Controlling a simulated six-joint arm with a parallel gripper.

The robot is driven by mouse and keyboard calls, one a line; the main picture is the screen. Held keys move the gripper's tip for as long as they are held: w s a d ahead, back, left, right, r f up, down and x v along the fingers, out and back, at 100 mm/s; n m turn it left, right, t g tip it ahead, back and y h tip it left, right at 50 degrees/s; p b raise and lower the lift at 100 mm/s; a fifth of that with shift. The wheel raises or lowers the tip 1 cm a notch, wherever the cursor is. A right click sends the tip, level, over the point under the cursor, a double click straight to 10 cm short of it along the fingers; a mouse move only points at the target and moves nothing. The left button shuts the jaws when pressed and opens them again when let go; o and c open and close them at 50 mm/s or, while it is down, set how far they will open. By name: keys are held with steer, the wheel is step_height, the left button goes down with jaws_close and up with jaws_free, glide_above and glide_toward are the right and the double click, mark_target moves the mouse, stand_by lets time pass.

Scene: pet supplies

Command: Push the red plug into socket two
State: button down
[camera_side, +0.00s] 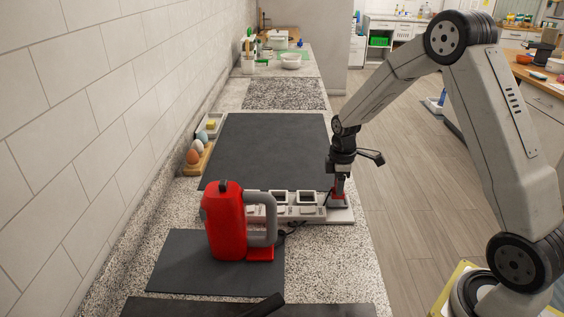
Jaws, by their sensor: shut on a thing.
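A white socket strip (308,212) with several square sockets lies across the counter. My gripper (339,187) points down over the strip's right end and is shut on the red plug (337,198). The plug is small and partly hidden by my gripper. It is low at the strip's rightmost part; I cannot tell whether it touches the strip or sits in a socket. Socket numbers cannot be read.
A red appliance with a grey handle (228,224) stands on a dark mat (176,271), hiding the strip's left end. A dark cord (290,229) lies in front of the strip. A large dark mat (268,150) is clear behind. Eggs in a wooden holder (190,169) stand left.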

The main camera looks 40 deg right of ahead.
steer(key=s+a+r, duration=0.3)
steer(key=s+r, duration=0.8)
steer(key=s, duration=0.2)
steer(key=shift+s+a, duration=0.25)
steer(key=shift+a, duration=0.1)
steer(key=shift+r, duration=0.1)
stand_by(0.5)
steer(key=w+a+f, duration=0.2)
steer(key=w+a, duration=0.2)
steer(key=w, duration=0.8)
steer(key=w+a+f, duration=0.2)
steer(key=w+a, duration=0.2)
steer(key=w, duration=0.9)
steer(key=shift+f, duration=0.2)
steer(key=shift+w+f, duration=0.1)
